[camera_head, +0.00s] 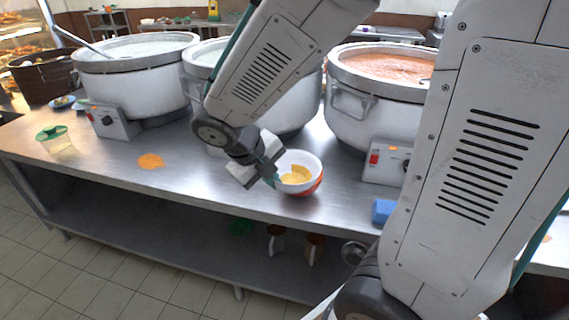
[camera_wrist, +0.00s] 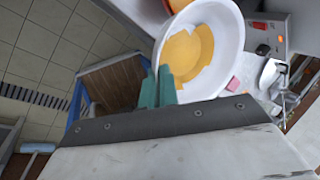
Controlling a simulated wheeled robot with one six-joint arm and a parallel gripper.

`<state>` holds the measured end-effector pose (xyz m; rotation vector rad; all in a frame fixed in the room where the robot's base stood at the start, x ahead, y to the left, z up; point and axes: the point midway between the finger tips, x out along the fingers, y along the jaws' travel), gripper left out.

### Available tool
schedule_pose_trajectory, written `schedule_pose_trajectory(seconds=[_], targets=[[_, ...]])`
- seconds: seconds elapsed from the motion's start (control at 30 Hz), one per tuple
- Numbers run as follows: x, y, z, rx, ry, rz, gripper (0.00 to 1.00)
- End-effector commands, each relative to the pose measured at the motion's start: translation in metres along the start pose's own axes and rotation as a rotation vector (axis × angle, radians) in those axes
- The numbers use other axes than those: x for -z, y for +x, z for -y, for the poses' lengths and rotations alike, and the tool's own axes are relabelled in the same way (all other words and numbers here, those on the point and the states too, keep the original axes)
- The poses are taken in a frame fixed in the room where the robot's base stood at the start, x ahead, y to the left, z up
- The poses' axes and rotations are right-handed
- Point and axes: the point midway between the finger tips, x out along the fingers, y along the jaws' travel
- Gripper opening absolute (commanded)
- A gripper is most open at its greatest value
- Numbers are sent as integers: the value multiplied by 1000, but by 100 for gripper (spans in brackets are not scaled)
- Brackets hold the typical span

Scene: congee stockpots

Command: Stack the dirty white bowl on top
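The dirty white bowl (camera_head: 313,163) has yellow residue inside. It is near the table's front edge, in front of the middle pot. An orange-red surface (camera_head: 309,189) shows directly under it, looking like another bowl; I cannot tell whether they touch. In the wrist view the white bowl (camera_wrist: 229,75) fills the upper middle. My gripper (camera_head: 271,179) is at the bowl's left side. In the wrist view its teal fingers (camera_wrist: 158,86) are close together, one outside and one inside the rim, with the rim between them.
Large white stockpots stand along the back of the steel table (camera_head: 205,172); the right pot (camera_head: 345,106) holds reddish food. An orange spill (camera_head: 151,161) and a green-lidded container (camera_head: 58,141) are to the left. A blue block (camera_head: 382,210) lies at the right front.

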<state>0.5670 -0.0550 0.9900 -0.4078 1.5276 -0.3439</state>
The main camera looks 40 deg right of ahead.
Motion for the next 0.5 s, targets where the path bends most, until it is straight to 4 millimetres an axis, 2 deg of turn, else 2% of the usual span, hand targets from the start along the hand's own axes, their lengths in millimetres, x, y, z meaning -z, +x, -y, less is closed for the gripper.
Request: schedule_pose_trajectory(seconds=[0.3,0.5], targets=[[-66,34,45,-1,7,-5,0],[-90,44,61,-1,7,-4,0]])
